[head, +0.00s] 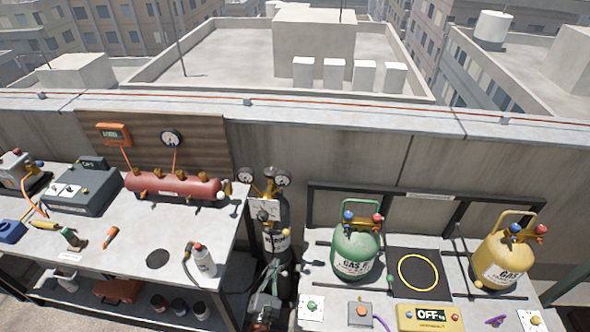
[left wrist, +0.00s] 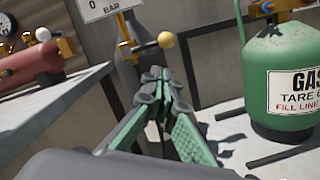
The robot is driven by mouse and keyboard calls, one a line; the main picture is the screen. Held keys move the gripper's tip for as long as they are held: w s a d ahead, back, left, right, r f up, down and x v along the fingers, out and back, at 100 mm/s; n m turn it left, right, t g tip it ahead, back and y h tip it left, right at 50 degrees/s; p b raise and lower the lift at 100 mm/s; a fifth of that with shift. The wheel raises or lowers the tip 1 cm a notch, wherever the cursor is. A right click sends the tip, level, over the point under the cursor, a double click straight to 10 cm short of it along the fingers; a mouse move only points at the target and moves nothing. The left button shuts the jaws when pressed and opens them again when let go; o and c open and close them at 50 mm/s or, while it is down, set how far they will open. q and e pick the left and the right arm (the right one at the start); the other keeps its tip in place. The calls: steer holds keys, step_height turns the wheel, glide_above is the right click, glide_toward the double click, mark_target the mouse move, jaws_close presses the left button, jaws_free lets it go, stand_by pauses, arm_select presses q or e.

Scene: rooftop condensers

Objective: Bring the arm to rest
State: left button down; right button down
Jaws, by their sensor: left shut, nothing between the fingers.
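My left gripper (head: 273,266) is in the gap between the two benches in the head view, in front of the dark gas cylinder (head: 277,242). In the left wrist view its green-padded fingers (left wrist: 163,78) are together, with nothing between them. They point toward the brass valve (left wrist: 163,41) at the cylinder, apart from it as far as I can tell. My right gripper is in neither view.
The left bench (head: 130,250) carries a red manifold (head: 172,186), a grey pump unit (head: 85,190) and a white bottle (head: 204,260). The right bench has a green gas tank (head: 354,252), a black scale pad (head: 402,289), a yellow tank (head: 501,262) and a yellow readout (head: 430,317).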

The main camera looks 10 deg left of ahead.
arm_select(q)
steer(key=s+a+f+m+g, duration=0.25)
steer(key=s+f+m, duration=0.35)
steer(key=f, duration=0.5)
steer(key=s+a+f+m+g+h, duration=0.1)
steer(key=s+f+m+g, duration=0.35)
steer(key=f, duration=0.75)
steer(key=s+a+f+m+g, duration=0.2)
steer(key=s+f+m, duration=0.5)
steer(key=f, duration=0.4)
steer(key=s+a+f+m+g, duration=0.3)
steer(key=s+a+f+m, duration=0.1)
steer(key=s, duration=0.9)
steer(key=s+a+f+m+g+y, duration=0.1)
steer(key=s+a+f+m+g, duration=0.2)
steer(key=s+f, duration=0.4)
steer(key=s+a+f+m+g, duration=0.3)
steer(key=s+a+f+m, duration=0.2)
steer(key=s, duration=1.5)
steer(key=shift+s+a+f+m+g+y, duration=0.3)
steer(key=shift+f+m+g+y, duration=0.1)
steer(key=shift+f+m, duration=0.3)
steer(key=shift+w, duration=0.15)
